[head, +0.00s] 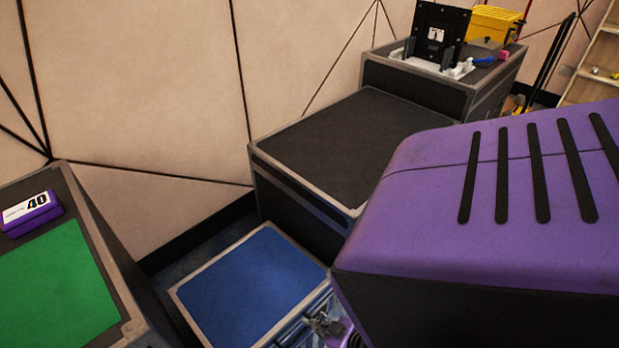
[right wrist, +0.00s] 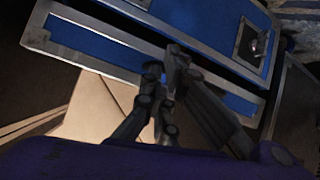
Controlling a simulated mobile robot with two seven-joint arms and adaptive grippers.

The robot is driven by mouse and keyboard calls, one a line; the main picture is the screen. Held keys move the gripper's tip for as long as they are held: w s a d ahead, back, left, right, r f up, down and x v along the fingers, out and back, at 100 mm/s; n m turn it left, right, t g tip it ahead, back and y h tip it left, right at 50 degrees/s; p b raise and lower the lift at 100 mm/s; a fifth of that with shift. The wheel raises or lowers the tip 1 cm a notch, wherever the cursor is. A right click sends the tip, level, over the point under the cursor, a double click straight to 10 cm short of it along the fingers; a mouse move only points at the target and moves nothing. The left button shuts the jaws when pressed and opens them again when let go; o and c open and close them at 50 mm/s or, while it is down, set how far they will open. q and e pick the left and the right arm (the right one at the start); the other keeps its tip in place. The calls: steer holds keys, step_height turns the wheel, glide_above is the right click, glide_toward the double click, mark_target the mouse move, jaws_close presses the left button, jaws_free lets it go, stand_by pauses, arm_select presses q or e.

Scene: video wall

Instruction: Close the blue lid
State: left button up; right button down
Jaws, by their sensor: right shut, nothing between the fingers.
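The blue lid (head: 252,283), with a pale metal rim, lies about flat on its case, low in the middle of the head view. I cannot tell whether it is fully shut. The right wrist view shows the case's blue side and silver edging close up, with a blue strip (right wrist: 95,46) beside my fingers and a metal latch (right wrist: 252,44) on a blue panel. My right gripper (head: 328,325) is at the lid's front right edge, partly hidden by my purple arm. In the right wrist view its fingers (right wrist: 166,78) are together and empty. My left gripper is out of view.
A case with a green top (head: 55,285) and a purple box (head: 31,212) stands left. A dark-topped case (head: 335,140) stands behind the blue lid. Another case (head: 415,85) carries black gear and a yellow box (head: 494,24). A panelled wall (head: 150,80) closes the back.

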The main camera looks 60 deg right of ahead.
arm_select(q)
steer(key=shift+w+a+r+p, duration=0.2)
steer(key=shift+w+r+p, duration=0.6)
steer(key=shift+p, duration=0.45)
arm_select(e)
steer(key=s+a, duration=0.2)
steer(key=s, duration=0.7)
steer(key=shift+a+r, duration=0.3)
steer(key=shift+r, duration=0.05)
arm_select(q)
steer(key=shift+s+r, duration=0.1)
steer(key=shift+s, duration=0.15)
